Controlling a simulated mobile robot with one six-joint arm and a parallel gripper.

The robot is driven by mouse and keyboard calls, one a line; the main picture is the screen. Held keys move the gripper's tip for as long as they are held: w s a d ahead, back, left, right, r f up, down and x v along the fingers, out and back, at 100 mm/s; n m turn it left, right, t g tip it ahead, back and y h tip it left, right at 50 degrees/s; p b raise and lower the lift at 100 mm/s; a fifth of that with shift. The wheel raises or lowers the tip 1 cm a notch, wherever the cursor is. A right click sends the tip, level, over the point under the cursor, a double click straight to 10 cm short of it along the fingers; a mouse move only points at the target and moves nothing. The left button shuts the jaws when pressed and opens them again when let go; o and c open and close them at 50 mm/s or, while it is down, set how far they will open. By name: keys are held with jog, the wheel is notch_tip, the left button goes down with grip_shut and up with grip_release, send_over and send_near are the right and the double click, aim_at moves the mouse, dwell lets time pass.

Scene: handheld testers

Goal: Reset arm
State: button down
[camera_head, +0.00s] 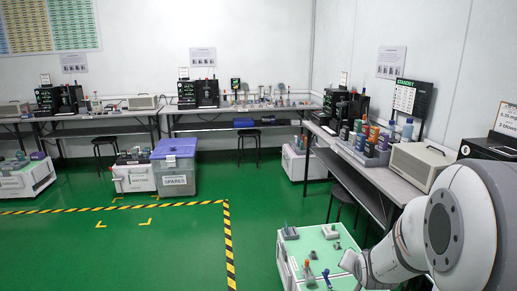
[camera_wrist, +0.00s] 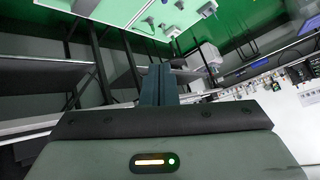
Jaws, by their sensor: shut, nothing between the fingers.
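My gripper (camera_wrist: 159,72) shows in the wrist view as two dark fingers pressed together, with nothing between them. It points out over the room, clear of any surface that I can make out. In the head view my white arm fills the lower right corner, and its fingers cannot be made out there. The task names no other object.
A bench (camera_head: 372,172) with bottles and a grey instrument (camera_head: 418,165) runs along the right wall. A grey bin (camera_head: 176,176) stands farther left. The green floor in the middle is free.

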jog(key=s+a+r+n+g+y+p, duration=0.1)
jog(key=s+a+r+n+g+p, duration=0.2)
jog(key=s+r, duration=0.7)
jog(key=s+a+r+n+g+y+p, duration=0.1)
jog(key=s+a+r+n+g+p, duration=0.2)
jog(key=s+a+r+p, duration=0.5)
jog(key=s+r+n+p, duration=0.1)
jog(key=s+r, duration=0.2)
jog(key=r, duration=0.1)
jog(key=shift+a, duration=0.2)
